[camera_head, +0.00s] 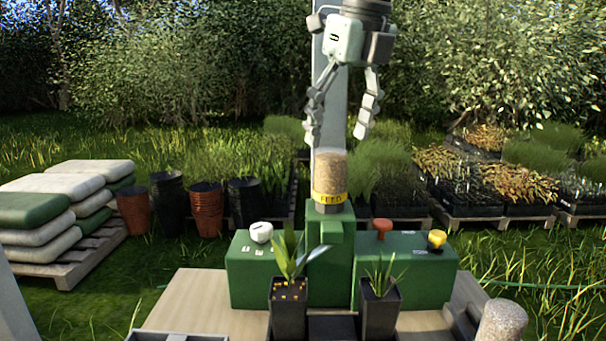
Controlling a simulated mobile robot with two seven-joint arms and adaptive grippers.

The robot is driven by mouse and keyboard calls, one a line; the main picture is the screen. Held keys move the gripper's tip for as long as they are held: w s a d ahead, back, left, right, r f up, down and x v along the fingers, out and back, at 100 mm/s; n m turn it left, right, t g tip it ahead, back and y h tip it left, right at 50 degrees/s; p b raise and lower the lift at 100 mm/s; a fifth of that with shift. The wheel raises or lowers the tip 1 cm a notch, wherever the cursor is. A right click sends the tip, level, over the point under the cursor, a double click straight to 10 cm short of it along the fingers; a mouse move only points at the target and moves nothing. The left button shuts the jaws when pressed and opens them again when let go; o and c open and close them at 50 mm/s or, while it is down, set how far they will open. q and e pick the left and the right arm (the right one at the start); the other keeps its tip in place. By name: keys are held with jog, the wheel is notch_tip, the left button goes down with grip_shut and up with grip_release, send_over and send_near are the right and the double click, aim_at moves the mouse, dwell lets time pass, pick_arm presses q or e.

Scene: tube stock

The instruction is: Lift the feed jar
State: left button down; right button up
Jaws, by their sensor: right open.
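The feed jar (329,176) stands upright on top of the green machine's middle column (330,245). It is filled with tan grain and has a yellow band with lettering near its base. My right gripper (337,135) is open and points down from above. Its two fingers hang on either side of the space just above the jar, with the tips near the jar's top. It holds nothing. Whether the fingers touch the jar cannot be told. My left gripper is not in view.
Two black pots with plants (289,308) (380,312) stand in front of the machine. A white knob (261,232), a red knob (382,226) and a yellow knob (437,238) sit on it. A grainy cylinder (501,321) stands at the right front. Stacked sacks (40,215) are left.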

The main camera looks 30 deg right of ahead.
aim_at(334, 148)
jog(key=shift+w+a, duration=0.1)
jog(key=shift+a, duration=0.05)
jog(key=shift+f, duration=0.25)
jog(key=x, duration=0.2)
jog(key=shift+w+f, duration=0.1)
jog(key=shift+f, duration=0.3)
jog(key=x, duration=0.3)
jog(key=shift+w+f+p, duration=0.2)
jog(key=shift+f+p, duration=0.05)
jog(key=shift+p, duration=0.15)
jog(key=shift+w+f, duration=0.15)
jog(key=shift+f, duration=0.3)
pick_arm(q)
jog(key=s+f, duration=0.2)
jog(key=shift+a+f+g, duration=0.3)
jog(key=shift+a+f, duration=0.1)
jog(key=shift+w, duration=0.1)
pick_arm(e)
jog(key=c, duration=1.4)
jog(key=shift+r, duration=0.1)
